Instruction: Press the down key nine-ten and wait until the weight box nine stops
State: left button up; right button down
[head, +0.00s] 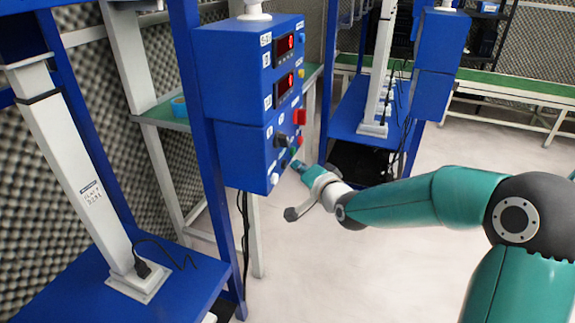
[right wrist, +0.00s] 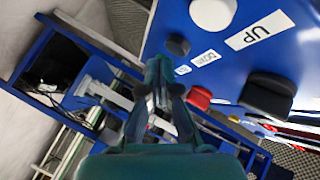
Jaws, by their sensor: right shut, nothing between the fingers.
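The blue control box (head: 248,150) stands left of centre in the head view, with buttons on its right-hand face. In the right wrist view its panel (right wrist: 290,65) shows an "UP" label (right wrist: 260,30), a smaller label that seems to read "DOWN" (right wrist: 206,58), a white button (right wrist: 212,13) and a dark round button (right wrist: 178,45). My right gripper (head: 297,164) is shut and empty, its tips close to the lower buttons. In the right wrist view the gripper (right wrist: 160,72) lies near the dark button; I cannot tell whether they touch. I cannot identify weight box nine. My left gripper is out of view.
A black knob (right wrist: 268,95) and a red button (right wrist: 199,97) also stick out from the panel. Red displays (head: 284,86) sit on the upper box. A blue frame with a white column (head: 75,165) stands at left. The pale floor (head: 390,265) is open below my right arm.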

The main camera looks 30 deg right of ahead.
jog(key=shift+w+a, duration=0.2)
jog(key=shift+a, duration=0.05)
